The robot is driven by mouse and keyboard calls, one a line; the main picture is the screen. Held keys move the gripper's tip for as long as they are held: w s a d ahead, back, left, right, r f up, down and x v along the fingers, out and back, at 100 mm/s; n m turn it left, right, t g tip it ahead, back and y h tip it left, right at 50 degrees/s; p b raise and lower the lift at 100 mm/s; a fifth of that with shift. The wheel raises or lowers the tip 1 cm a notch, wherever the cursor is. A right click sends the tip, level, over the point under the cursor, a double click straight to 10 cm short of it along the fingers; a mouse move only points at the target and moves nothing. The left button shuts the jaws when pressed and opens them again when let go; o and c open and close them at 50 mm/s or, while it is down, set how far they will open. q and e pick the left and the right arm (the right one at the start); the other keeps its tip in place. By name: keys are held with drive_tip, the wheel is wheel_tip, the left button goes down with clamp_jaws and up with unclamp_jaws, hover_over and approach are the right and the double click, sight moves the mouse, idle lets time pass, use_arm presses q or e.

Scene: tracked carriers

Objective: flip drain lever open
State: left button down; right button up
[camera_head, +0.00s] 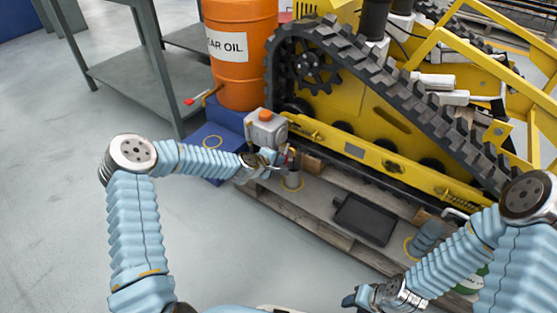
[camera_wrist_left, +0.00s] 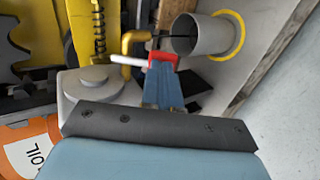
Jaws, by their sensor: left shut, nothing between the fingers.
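My left gripper (camera_head: 279,162) is shut and empty, in front of the yellow tracked carrier's lower frame. In the left wrist view its blue fingers (camera_wrist_left: 163,84) reach a red lever (camera_wrist_left: 164,57); they look close to or against it, but contact is unclear. A pale bar sticks out left of the red part. A yellow bent pipe (camera_wrist_left: 131,41) is beside it. A grey cup (camera_wrist_left: 206,36) stands just beyond on a yellow ring. In the head view the red piece (camera_head: 291,151) is small and partly hidden by my gripper. My right gripper (camera_head: 366,297) is low, away from the carrier.
A grey box with an orange cap (camera_head: 265,116) is just above my left gripper. An orange oil drum (camera_head: 240,60) stands behind on a blue base. A black tray (camera_head: 364,219) and a grey cylinder (camera_head: 424,238) rest on the wooden pallet. Open floor lies in front.

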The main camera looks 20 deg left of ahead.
use_arm(q)
drive_tip(key=b, duration=0.1)
drive_tip(key=f+b, duration=0.1)
drive_tip(key=shift+w+d+f+b, duration=0.15)
drive_tip(key=shift+w+f+b, duration=0.05)
drive_tip(key=shift+w+b, duration=0.2)
drive_tip(key=shift+r, duration=0.1)
